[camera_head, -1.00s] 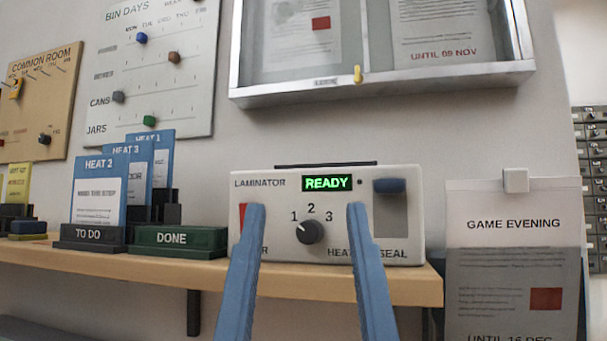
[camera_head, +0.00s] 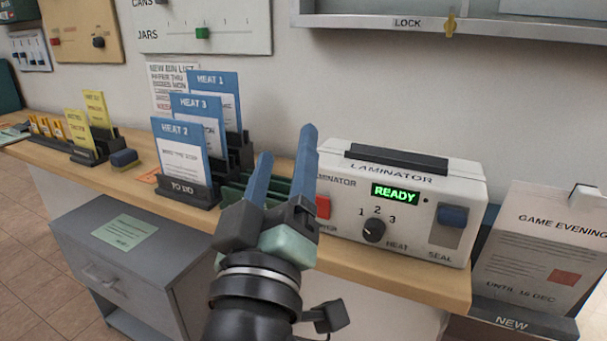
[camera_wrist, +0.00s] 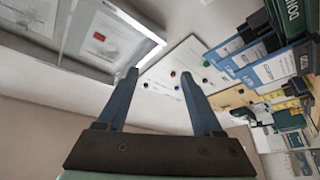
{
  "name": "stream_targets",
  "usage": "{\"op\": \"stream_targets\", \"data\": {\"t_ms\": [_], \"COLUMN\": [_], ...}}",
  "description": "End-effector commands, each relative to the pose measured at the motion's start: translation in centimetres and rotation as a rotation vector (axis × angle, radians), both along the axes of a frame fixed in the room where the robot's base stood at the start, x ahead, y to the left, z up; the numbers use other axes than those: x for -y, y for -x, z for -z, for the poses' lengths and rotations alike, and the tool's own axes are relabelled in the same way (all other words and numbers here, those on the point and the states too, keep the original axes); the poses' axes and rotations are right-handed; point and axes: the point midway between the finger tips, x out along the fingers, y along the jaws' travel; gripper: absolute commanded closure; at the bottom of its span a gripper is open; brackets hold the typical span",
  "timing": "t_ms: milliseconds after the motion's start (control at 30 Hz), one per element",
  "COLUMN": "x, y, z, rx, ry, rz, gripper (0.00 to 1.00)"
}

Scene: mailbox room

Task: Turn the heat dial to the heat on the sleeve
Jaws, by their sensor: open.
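The white laminator (camera_head: 345,215) stands on the shelf in the head view, its display reading READY. Its dark round heat dial (camera_head: 374,230) sits below the numbers 1, 2 and 3, with its pale mark toward 1. The blue sleeve marked HEAT 2 (camera_head: 180,145) stands at the front of the TO DO holder (camera_head: 185,192), with HEAT 3 (camera_head: 192,105) and HEAT 1 (camera_head: 222,84) sleeves behind. My gripper (camera_head: 287,142) is open and empty, its fingers pointing up left of the dial, partly hiding the green tray. The wrist view shows its spread fingers (camera_wrist: 158,72) but no dial.
A red power switch (camera_head: 323,207) and blue seal slider (camera_head: 452,215) flank the dial. A GAME EVENING notice (camera_head: 545,240) stands right of the laminator. The wooden shelf (camera_head: 130,172) runs leftward above a grey cabinet (camera_head: 190,275). A wall case (camera_head: 400,22) hangs above.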

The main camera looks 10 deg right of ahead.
Motion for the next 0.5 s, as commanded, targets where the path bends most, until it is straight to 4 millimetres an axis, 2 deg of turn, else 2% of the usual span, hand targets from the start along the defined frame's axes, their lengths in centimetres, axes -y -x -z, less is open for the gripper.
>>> {"op": "stream_targets", "data": {"t_ms": [33,100,200,267,400,500], "x": [0.4,1.1,2.1,2.6,3.6,3.9], "y": [-0.9,-1.4,-1.2,-0.6,1.9,4.0], "z": [0.6,3.0,6.3,8.0,11.2,12.6], "rx": [-0.117,-0.264,-0.475,-0.598,-0.863,-1.009], "ry": [0.114,0.29,0.561,0.734,1.16,1.45], "rz": [0.081,0.188,0.318,0.383,0.498,0.551], "gripper": [0.33,0.33,0.33,0.33,0.33,0.33]}}
